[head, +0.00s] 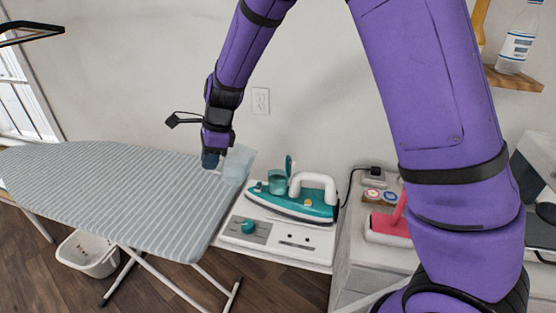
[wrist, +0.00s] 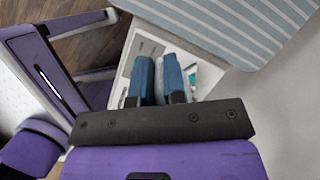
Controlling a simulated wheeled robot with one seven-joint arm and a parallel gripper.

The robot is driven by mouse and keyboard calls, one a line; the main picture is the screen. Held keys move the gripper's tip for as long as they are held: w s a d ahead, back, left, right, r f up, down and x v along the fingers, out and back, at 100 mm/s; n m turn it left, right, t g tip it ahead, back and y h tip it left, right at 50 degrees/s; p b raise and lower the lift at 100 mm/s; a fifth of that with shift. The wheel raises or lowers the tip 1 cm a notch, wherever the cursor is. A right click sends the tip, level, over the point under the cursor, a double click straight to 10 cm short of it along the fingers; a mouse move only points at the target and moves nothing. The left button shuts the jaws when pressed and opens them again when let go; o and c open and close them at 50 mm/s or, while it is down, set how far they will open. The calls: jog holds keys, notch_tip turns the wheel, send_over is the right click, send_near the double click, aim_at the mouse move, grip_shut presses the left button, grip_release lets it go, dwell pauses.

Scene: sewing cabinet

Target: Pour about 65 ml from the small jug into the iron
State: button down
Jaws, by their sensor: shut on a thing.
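The small jug (head: 238,165) is pale and see-through, held in the air beside the left of the iron. My gripper (head: 211,162) is shut on its left side, above the right end of the ironing board. In the wrist view, my blue fingers (wrist: 157,78) stand close together; I cannot make out the jug clearly there. The jug looks close to upright, and its liquid level cannot be told. The teal and white iron (head: 310,208) sits on a white station, its teal lid (head: 289,165) raised beside a see-through tank (head: 277,181).
The striped ironing board (head: 110,195) fills the left. The station (head: 262,234) has a teal knob (head: 247,227). A white bin (head: 88,253) stands on the floor. On the right are a pink-headed tool (head: 388,227), small round tins (head: 372,195) and a shelf bottle (head: 516,45).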

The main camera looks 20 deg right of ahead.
jog(key=a+f+h+b, duration=0.1)
jog(key=f, duration=0.1)
jog(key=a+f+h, duration=0.1)
jog(key=h, duration=0.1)
jog(key=shift+a+f+b, duration=0.35)
jog(key=shift+a+f, duration=0.05)
jog(key=shift+h, duration=0.3)
